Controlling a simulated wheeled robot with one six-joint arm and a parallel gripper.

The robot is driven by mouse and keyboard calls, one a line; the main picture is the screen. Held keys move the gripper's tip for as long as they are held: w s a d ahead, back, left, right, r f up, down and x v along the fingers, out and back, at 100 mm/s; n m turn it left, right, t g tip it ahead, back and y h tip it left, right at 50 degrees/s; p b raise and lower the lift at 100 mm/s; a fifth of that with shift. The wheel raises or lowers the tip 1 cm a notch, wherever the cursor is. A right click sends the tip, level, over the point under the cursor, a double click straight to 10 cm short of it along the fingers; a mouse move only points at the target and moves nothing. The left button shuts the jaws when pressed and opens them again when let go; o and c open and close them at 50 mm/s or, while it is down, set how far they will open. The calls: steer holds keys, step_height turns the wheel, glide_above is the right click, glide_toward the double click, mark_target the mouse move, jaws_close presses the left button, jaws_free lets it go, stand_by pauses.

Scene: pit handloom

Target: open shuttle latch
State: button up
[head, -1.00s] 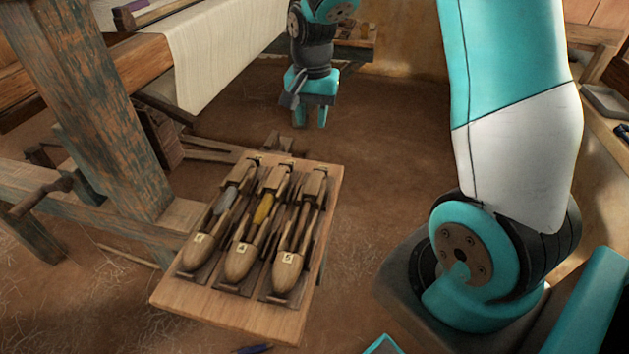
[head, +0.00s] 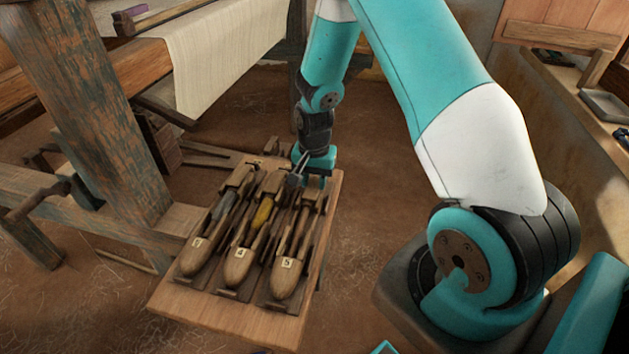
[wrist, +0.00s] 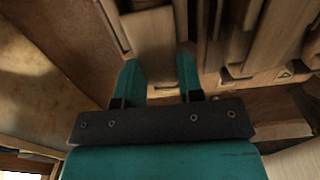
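Three wooden shuttles lie side by side on a wooden board (head: 225,308). The left shuttle (head: 194,259) holds a grey bobbin (head: 223,205), and the middle shuttle (head: 239,266) holds a yellow bobbin (head: 263,213). The right shuttle (head: 287,279) shows no coloured bobbin and carries a label reading 5. My gripper (head: 312,178) is above the far end of the right shuttle, pointing down. In the wrist view my gripper (wrist: 158,62) is open, its two teal fingers apart, with a wooden block (wrist: 150,32) just beyond them. I cannot clearly pick out a latch; contact cannot be told.
The loom's worn post (head: 100,120) stands left of the board, with cream cloth (head: 220,55) on a beam behind. A bench with a grey tray (head: 606,104) is at the right.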

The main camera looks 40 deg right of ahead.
steer(key=shift+f, duration=0.3)
jaws_close()
steer(key=shift+n+p, duration=0.3)
steer(key=shift+n, duration=1.2)
